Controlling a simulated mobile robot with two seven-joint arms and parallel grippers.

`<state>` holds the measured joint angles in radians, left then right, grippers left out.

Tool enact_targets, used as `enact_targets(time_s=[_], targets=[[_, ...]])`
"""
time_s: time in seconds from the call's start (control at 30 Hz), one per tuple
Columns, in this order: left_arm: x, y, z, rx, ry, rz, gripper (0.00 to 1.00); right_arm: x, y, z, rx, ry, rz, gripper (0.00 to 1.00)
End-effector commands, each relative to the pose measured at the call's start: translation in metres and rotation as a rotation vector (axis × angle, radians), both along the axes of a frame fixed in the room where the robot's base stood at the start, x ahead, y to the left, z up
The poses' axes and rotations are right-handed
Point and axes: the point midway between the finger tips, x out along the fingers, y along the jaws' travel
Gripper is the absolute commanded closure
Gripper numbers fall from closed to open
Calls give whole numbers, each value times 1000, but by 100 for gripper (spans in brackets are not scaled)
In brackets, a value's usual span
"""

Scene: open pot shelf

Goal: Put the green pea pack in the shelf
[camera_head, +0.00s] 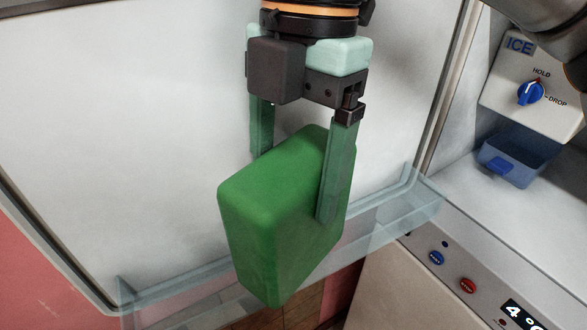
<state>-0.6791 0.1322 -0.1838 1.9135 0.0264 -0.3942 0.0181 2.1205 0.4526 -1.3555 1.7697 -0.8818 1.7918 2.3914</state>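The green pea pack (268,225) is a plain green block with rounded edges, tilted in the middle of the head view. My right gripper (293,180) comes down from the top and is shut on the pack. One finger lies along the pack's right face; the other finger's tip is hidden behind the pack. The clear shelf (400,212) is a see-through bluish tray along the bottom of a white panel. The pack is in front of it in the picture and covers its middle; I cannot tell whether they touch. My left gripper is not in view.
The white panel (130,130) stands behind the pack. At right are an ice unit (540,75) with a blue knob (531,92), a blue bin (515,160) beneath it, and a control panel (450,285) with buttons. The shelf's visible left and right parts look empty.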

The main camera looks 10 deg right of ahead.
Motion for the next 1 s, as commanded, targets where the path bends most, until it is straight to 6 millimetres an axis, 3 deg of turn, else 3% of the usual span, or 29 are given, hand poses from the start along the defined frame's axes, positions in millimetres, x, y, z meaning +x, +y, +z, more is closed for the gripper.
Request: enact_targets(time_s=[0.17,0.63,0.77,1.0], targets=[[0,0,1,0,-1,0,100,0,0,0,-1,1,0,0],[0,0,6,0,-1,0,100,0,0,6,-1,1,0,0],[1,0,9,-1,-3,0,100,1,-1,20,1,-3,-1,0],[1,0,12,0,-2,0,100,5,-6,74,2,-2,-1,0]])
